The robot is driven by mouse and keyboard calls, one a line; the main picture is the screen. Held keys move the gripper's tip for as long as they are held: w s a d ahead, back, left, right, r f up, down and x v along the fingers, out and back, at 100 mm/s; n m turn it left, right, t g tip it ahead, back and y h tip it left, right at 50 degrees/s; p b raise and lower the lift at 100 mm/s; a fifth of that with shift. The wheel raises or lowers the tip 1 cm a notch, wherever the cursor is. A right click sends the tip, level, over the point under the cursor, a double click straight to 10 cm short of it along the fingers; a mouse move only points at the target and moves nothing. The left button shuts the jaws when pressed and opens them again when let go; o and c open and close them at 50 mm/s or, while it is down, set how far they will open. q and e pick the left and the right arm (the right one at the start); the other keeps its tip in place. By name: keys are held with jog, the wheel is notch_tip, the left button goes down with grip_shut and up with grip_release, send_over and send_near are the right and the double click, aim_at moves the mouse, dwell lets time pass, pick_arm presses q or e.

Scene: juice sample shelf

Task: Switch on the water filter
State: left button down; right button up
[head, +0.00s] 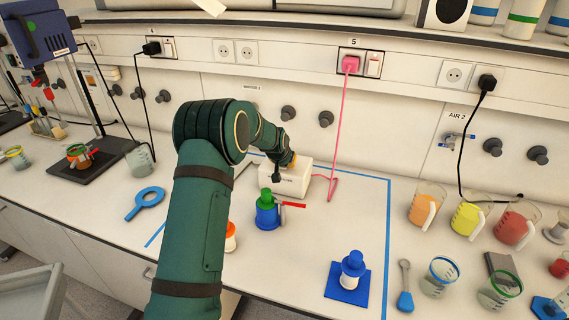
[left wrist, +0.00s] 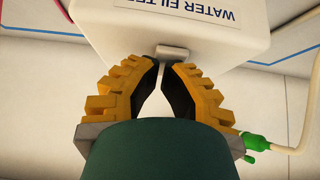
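The water filter is a white box (head: 292,180) on the bench by the back wall. In the left wrist view the box (left wrist: 215,40) fills the top, with its label upside down. A small grey tab (left wrist: 172,53), which looks like a switch, sticks out from its edge. My left gripper (left wrist: 160,66) has yellow-orange fingers with black pads; its tips come together right at the tab, with nothing seen held between them. Whether they touch the tab I cannot tell. In the head view the gripper (head: 288,163) is at the box, mostly hidden by my green arm.
A pink cable (head: 343,120) runs from a wall socket (head: 351,64) down beside the box. A blue container with a green lid (head: 266,210) stands in front. A blue and white bottle (head: 352,270) stands on a blue mat. Beakers (head: 466,217) stand at right, a blue magnifier (head: 146,203) at left.

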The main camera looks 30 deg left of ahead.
aim_at(285, 167)
pick_arm(q)
jog(key=shift+w+a+r, duration=0.1)
jog(key=shift+w+r, duration=0.1)
jog(key=shift+w, duration=0.2)
jog(key=shift+r, duration=0.1)
jog(key=shift+r, duration=0.35)
jog(key=r+p, duration=0.1)
jog(key=r, duration=0.1)
jog(key=s+r, duration=0.1)
jog(key=r, duration=0.1)
jog(key=shift+s+d+p, duration=0.1)
jog(key=shift+d+p, duration=0.1)
jog(key=shift+p, duration=0.15)
jog(key=s+d+r, duration=0.1)
jog(key=s+r, duration=0.4)
jog(key=s, duration=0.2)
jog(key=shift+d+b, duration=0.3)
